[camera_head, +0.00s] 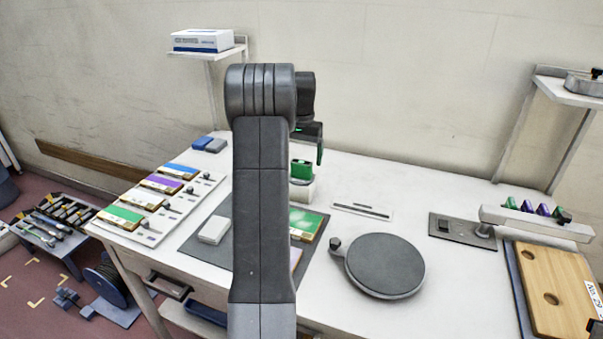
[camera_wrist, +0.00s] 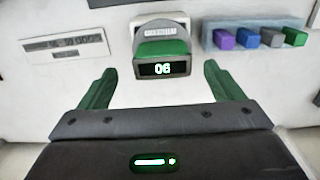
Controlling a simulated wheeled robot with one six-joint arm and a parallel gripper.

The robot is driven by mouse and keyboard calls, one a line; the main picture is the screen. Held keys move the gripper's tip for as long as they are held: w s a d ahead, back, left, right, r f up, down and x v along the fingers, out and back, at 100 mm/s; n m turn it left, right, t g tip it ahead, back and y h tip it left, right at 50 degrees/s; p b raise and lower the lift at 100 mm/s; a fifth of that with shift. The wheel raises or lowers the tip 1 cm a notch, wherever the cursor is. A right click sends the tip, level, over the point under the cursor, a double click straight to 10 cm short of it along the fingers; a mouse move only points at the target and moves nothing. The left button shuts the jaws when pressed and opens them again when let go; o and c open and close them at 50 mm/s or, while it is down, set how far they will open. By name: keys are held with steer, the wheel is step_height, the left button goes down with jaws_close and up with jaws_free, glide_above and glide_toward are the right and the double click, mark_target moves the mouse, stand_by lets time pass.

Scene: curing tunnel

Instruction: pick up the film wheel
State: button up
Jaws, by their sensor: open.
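I cannot tell for sure which thing is the film wheel. A flat dark round disc (camera_head: 385,265) lies on the white table, right of my arm. A dark spool (camera_head: 108,282) stands low at the left, and a round metal thing (camera_head: 586,84) sits on the upper right shelf. My gripper (camera_head: 312,142) is partly hidden behind my arm, above the table. In the wrist view my gripper (camera_wrist: 158,78) is open, with nothing between its green fingers. Beyond them is a green and white device (camera_wrist: 162,58) reading "06"; a green block on a white base (camera_head: 301,172) shows in the head view.
Purple, blue, grey and green blocks (camera_wrist: 261,38) stand in a row in the wrist view. A labelled strip (camera_head: 362,210) lies on the table (camera_head: 350,180). A wooden board (camera_head: 550,285) is at the right. Coloured boxes (camera_head: 160,183) line the left. My arm hides the table's middle.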

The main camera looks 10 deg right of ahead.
mark_target(301, 162)
steer(key=shift+a+f, duration=0.1)
steer(key=shift+f, duration=2.55)
steer(key=c, duration=1.3)
steer(key=shift+o, duration=0.2)
step_height(301, 162, up, 10)
steer(key=shift+w+r+p, duration=0.1)
steer(key=shift+p, duration=0.25)
step_height(301, 162, up, 8)
steer(key=p, duration=0.8)
